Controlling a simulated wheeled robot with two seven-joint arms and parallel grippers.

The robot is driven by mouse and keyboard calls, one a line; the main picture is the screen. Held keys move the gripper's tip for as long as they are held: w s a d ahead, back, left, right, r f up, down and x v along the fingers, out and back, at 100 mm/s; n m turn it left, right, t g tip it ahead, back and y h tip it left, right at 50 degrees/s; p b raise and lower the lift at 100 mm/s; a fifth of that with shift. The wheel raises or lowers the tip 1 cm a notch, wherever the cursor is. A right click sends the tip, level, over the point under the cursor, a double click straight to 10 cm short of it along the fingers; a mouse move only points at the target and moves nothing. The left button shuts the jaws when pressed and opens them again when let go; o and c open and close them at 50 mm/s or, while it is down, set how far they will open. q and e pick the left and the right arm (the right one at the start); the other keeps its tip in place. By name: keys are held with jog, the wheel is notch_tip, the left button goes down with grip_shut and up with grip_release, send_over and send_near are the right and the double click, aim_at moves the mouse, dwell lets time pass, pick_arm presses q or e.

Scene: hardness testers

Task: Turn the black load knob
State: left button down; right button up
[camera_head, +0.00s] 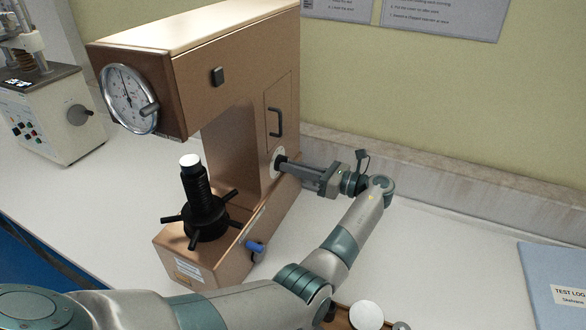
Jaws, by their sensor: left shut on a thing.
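The brown hardness tester (235,120) stands on the white bench with its round dial gauge (130,99) facing left. The black load knob (280,163) sticks out of a pale round plate low on the tester's right side. My left gripper (287,167) reaches it from the right, with the arm coming round in front of the tester. It is shut on the knob, and its fingers hide much of it. My right gripper is out of view.
A black spindle with a spoked handwheel (205,218) rises from the tester's base, near a blue-tipped lever (255,247). A second tester (45,100) stands at left. A wooden holder with a pale disc (366,315) and a blue test log (555,285) lie at right.

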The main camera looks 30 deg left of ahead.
pick_arm(q)
jog(key=n+b, duration=0.5)
jog(key=n, duration=0.6)
jog(key=shift+n+b, duration=0.35)
jog(key=shift+n, duration=0.05)
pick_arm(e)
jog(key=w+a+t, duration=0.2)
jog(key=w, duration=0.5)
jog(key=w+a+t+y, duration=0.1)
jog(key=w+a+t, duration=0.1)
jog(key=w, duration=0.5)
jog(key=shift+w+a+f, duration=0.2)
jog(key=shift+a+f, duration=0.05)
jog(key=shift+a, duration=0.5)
pick_arm(q)
jog(key=c, duration=1.8)
grip_release()
jog(key=shift+a, duration=0.1)
